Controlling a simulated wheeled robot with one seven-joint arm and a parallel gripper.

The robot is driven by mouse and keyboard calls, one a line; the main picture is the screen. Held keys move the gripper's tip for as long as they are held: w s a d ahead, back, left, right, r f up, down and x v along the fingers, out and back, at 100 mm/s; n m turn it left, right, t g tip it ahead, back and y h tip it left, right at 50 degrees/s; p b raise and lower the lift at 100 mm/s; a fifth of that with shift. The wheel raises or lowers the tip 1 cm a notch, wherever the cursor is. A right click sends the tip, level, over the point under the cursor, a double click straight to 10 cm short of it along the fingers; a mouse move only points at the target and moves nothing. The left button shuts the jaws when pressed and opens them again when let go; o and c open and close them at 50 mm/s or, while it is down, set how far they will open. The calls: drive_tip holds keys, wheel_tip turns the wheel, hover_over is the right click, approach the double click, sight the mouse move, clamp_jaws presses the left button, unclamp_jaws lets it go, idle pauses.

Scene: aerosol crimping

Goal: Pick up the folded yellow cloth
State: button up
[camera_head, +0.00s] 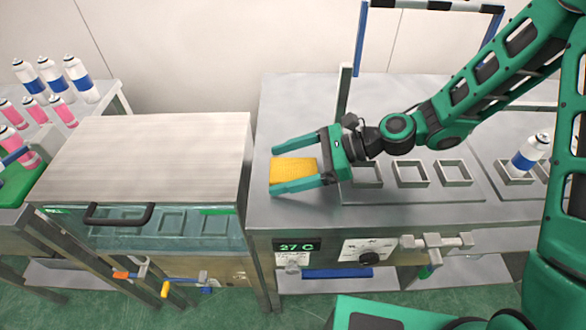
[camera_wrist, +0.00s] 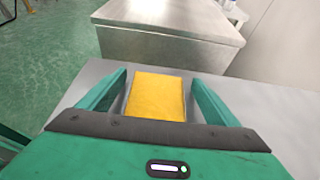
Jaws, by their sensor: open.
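The folded yellow cloth (camera_head: 293,171) lies flat on the left part of the grey metal bench top (camera_head: 275,112). My gripper (camera_head: 272,168) is open, with one green finger on the far side of the cloth and one on the near side. In the wrist view the cloth (camera_wrist: 157,97) sits between the two spread fingers of my gripper (camera_wrist: 160,80), with a visible gap on each side. I cannot tell how high the fingers are above the bench top.
A lidded metal tank (camera_head: 160,145) with a black handle (camera_head: 118,215) stands to the left. Several square holders (camera_head: 412,174) are right of my gripper, one bearing a white-and-blue can (camera_head: 530,155). A temperature display (camera_head: 297,246) and a dial (camera_head: 369,257) are on the bench front.

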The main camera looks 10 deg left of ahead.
drive_tip(key=shift+a, duration=0.1)
drive_tip(key=shift+c, duration=0.6)
drive_tip(key=c, duration=1)
